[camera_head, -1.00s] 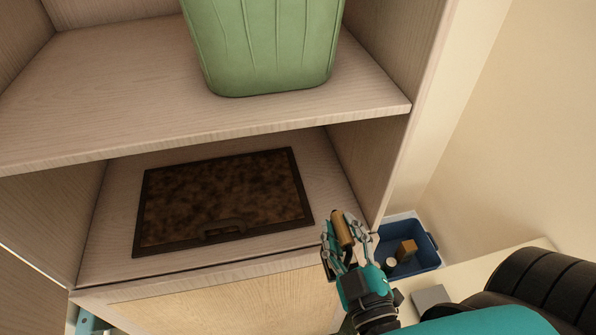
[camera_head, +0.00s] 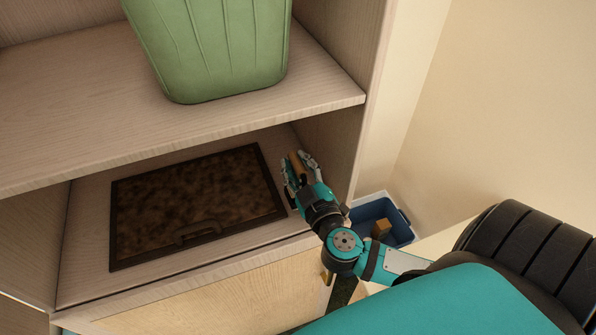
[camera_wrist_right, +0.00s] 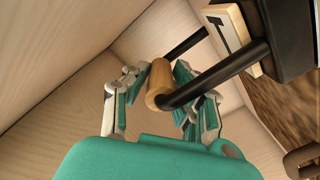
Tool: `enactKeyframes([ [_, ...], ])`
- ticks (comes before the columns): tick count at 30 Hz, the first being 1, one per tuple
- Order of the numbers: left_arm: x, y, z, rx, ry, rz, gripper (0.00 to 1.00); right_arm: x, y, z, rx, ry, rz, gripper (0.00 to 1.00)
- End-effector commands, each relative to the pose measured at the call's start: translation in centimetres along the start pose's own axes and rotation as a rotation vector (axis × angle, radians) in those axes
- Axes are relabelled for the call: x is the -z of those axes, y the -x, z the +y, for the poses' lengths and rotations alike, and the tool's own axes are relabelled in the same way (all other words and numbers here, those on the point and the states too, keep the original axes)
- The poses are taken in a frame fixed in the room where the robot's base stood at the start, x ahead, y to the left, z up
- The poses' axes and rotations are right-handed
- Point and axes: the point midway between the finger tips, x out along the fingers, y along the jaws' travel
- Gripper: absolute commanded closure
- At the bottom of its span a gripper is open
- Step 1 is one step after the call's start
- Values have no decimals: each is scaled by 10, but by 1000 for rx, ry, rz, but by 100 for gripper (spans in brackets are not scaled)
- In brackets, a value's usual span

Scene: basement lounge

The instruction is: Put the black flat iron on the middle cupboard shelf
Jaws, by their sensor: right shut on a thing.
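My right gripper (camera_head: 297,170) is shut on the light wooden handle (camera_wrist_right: 160,80) of the black flat iron (camera_wrist_right: 287,40). In the right wrist view, black rods run from the handle to the iron's black body, which has a cream label (camera_wrist_right: 232,38). In the head view only part of the handle (camera_head: 298,163) shows; the iron's body is hidden. The gripper is inside the cupboard, over the right end of the shelf (camera_head: 85,225) below the green bin. I cannot tell whether the iron touches this shelf. My left gripper is not in view.
A flat brown mottled case (camera_head: 195,205) fills much of this shelf, left of my gripper. A green bin (camera_head: 215,45) stands on the shelf above (camera_head: 60,120). The cupboard's right wall (camera_head: 345,140) is close to my gripper. A blue crate (camera_head: 375,210) stands outside on the right.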

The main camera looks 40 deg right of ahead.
Motion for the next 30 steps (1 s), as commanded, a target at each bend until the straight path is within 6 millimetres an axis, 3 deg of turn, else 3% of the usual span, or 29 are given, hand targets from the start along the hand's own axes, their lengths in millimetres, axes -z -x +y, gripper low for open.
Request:
enactKeyframes([
  [4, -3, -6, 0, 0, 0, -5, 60, -17, 0, -12, -2, 0, 0, 100],
  [14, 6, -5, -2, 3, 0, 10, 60, -18, 0, -13, -2, 0, 3, 100],
  [15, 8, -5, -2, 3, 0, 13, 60, -21, 1, -14, 1, 0, -1, 74],
  [20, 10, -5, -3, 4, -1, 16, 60, -21, 1, -14, 1, 0, -1, 53],
  [30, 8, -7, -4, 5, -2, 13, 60, -19, 3, -14, 2, 1, -1, 52],
])
